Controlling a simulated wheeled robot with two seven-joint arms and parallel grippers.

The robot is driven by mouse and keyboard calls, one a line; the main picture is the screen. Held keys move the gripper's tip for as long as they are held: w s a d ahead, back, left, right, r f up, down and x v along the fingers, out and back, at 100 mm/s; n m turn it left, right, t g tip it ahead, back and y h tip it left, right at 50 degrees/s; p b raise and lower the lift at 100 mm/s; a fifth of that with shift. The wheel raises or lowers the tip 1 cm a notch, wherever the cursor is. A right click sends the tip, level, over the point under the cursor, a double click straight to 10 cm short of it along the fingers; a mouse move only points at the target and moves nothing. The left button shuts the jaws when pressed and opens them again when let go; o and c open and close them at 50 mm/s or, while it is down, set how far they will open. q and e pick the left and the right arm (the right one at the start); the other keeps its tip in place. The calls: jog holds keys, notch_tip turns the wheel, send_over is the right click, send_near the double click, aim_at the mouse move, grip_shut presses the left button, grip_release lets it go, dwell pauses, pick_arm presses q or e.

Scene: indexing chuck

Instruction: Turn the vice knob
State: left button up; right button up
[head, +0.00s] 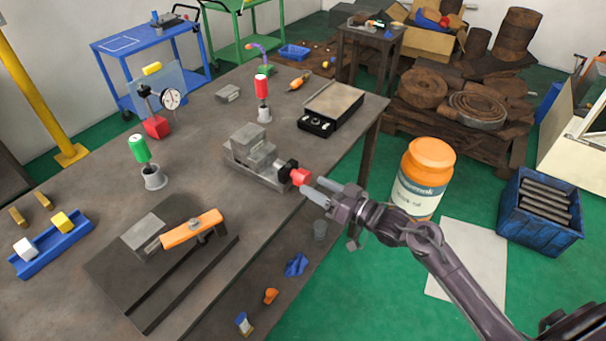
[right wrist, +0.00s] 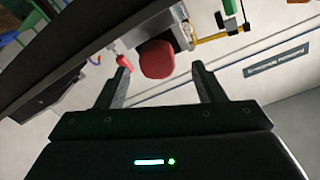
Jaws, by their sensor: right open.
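The vice (head: 257,155) is a grey metal block on the workbench, near its right edge. Its red knob (head: 300,177) sits on a black collar at the vice's right end. My right gripper (head: 314,187) comes in from the right, with its fingertips close to the knob. In the right wrist view the red knob (right wrist: 157,59) shows beyond and between the two open fingers (right wrist: 160,80). I see a gap on each side, and the gripper holds nothing. My left gripper is not in view.
The workbench (head: 200,110) also carries an orange-handled clamp (head: 192,229), a green-handled tool (head: 139,149), a red-handled tool (head: 262,86) and a dial gauge (head: 171,98). An orange drum (head: 428,158) stands beside my right arm. A blue crate (head: 536,238) stands at right.

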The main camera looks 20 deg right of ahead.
aim_at(308, 181)
jog(key=x, duration=0.4)
jog(key=shift+w+d, duration=0.1)
jog(key=shift+w, duration=0.1)
jog(key=shift+w+a+f+p, duration=0.1)
jog(key=shift+w+a+p, duration=0.15)
jog(key=shift+w+p, duration=0.05)
jog(key=c, duration=1)
jog(key=m+p, duration=0.3)
jog(key=shift+r, duration=0.35)
jog(key=shift+f+m+p, duration=0.2)
jog(key=shift+m+p, duration=0.4)
jog(key=shift+m, duration=0.1)
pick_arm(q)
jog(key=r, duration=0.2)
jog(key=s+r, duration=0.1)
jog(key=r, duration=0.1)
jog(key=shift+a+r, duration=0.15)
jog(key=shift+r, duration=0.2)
pick_arm(e)
jog(key=shift+f, duration=0.1)
jog(key=o, duration=1)
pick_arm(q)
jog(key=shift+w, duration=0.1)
